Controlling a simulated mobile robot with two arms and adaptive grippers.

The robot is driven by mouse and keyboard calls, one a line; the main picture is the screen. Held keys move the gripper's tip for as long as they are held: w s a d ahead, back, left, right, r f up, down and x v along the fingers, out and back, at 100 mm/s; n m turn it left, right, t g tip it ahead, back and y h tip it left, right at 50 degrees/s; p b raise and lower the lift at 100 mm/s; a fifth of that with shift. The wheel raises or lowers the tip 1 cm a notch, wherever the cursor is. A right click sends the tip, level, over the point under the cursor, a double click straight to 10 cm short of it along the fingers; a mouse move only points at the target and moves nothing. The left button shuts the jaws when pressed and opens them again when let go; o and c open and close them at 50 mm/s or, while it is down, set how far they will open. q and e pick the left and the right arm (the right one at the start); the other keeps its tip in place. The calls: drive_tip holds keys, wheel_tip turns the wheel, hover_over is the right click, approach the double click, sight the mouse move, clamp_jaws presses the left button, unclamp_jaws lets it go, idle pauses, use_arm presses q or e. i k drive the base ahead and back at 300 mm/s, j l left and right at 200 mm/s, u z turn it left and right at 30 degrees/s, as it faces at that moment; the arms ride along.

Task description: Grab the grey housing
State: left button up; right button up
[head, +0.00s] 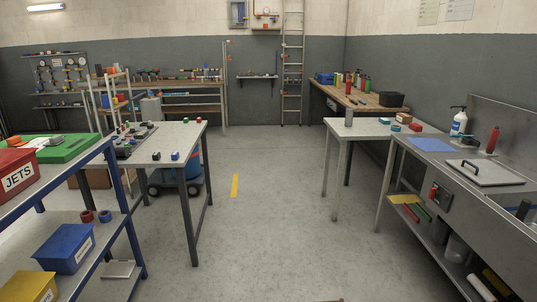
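I cannot tell for sure which item is the grey housing. A small grey piece (54,141) lies on the green mat or case (75,150) at the left, on the blue-framed bench. A grey upright cylinder (348,116) stands at the left end of the pale table on the right. A dark tray with several small grey and black parts (133,140) sits on the pale table at left. Neither of my grippers shows in the head view.
Open grey floor (270,210) runs down the middle, with a yellow strip (235,186). A red JETS bin (16,172) and blue bin (66,248) are at left. A steel bench (465,190) with a lidded basin (485,172) borders the right. A ladder (292,60) stands behind.

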sight(349, 115)
drive_tip(key=i, duration=2.1)
drive_tip(key=i+j+z, duration=0.15)
drive_tip(key=i+z, duration=0.2)
drive_tip(key=i, duration=1.75)
drive_tip(key=i+u, duration=0.15)
drive_tip(key=i, duration=1.95)
drive_tip(key=i+z, duration=0.1)
drive_tip(key=i, duration=0.45)
drive_tip(key=i+j+z, duration=0.1)
drive_tip(key=i, duration=0.5)
drive_tip(key=i+j+z, duration=0.1)
drive_tip(key=i, duration=0.45)
drive_tip(key=i+l+z, duration=0.25)
drive_tip(key=i, duration=0.15)
drive_tip(key=i+z, duration=0.2)
drive_tip(key=i, duration=0.2)
drive_tip(key=i+l, duration=0.15)
drive_tip(key=l, duration=0.15)
drive_tip(key=i+l, duration=0.15)
drive_tip(key=l, duration=0.15)
drive_tip(key=z, duration=0.05)
